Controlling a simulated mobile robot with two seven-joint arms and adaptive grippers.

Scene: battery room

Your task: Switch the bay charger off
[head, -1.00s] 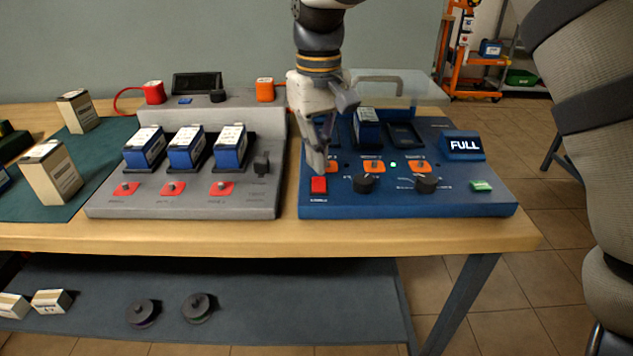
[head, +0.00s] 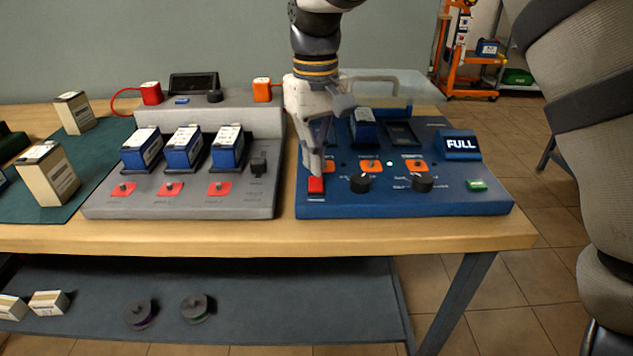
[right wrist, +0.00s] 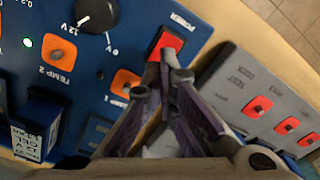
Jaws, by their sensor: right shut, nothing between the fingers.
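The blue bay charger (head: 405,205) stands on the right part of the wooden bench. Its red power switch (head: 316,186) is at the front left corner of the panel, and it also shows in the right wrist view (right wrist: 168,42). My right gripper (head: 316,173) is shut and empty, pointing down with its fingertips at the red switch; I cannot tell whether they touch it. In the right wrist view the fingertips (right wrist: 165,65) overlap the switch's near edge. A small green-white light (head: 390,163) glows on the panel. My left gripper is out of view.
A grey charger (head: 240,205) with several blue batteries stands just left. The blue charger holds a battery (head: 365,130), black knobs (head: 360,183), a FULL sign (head: 460,145) and a green button (head: 477,184). Boxes stand on a green mat (head: 95,150); a shelf (head: 270,290) runs below.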

